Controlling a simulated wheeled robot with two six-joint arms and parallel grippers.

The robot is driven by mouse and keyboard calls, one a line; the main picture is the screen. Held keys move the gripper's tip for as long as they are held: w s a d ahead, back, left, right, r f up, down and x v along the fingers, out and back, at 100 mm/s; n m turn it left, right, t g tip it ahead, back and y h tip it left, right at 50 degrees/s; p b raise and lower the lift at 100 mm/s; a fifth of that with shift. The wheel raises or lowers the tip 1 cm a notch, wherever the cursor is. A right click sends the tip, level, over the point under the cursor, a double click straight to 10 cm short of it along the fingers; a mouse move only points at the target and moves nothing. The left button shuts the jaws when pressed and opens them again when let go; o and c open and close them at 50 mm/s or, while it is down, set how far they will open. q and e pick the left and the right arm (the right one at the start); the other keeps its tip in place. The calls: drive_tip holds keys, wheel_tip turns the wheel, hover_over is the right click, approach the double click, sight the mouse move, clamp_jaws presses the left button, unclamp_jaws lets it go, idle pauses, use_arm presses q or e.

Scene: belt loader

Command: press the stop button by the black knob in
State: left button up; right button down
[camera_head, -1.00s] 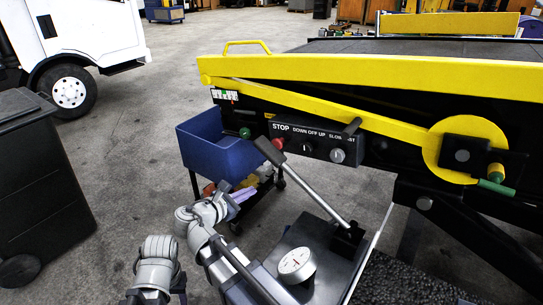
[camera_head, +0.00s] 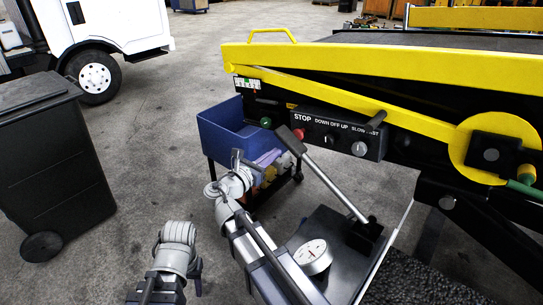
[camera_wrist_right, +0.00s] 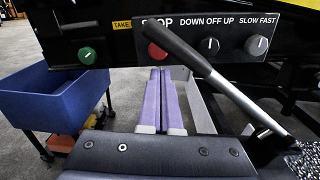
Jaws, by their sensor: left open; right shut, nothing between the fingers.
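The red stop button (camera_head: 298,133) sits under the word STOP on the dark control panel (camera_head: 316,150). It also shows in the right wrist view (camera_wrist_right: 157,52), partly beside a slanting lever. The black knob (camera_wrist_right: 209,46) is just right of it, under DOWN OFF UP. My right gripper (camera_wrist_right: 160,72) is shut and empty, with purple fingers pointing at the panel, their tips just below the red button. Whether they touch the panel cannot be told. In the head view my left arm (camera_head: 178,245) is low at the bottom left, its gripper open, fingers hardly visible.
A grey knob (camera_wrist_right: 256,44) is at the right. A blue bin (camera_head: 222,135) stands left below.

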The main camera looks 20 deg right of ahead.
sight(301, 132)
drive_tip(key=x, duration=1)
drive_tip(key=shift+w, duration=0.1)
drive_tip(key=shift+d, duration=0.1)
drive_tip(key=shift+w+d+r, duration=0.2)
drive_tip(key=shift+w+d, duration=0.35)
drive_tip(key=shift+d, duration=0.1)
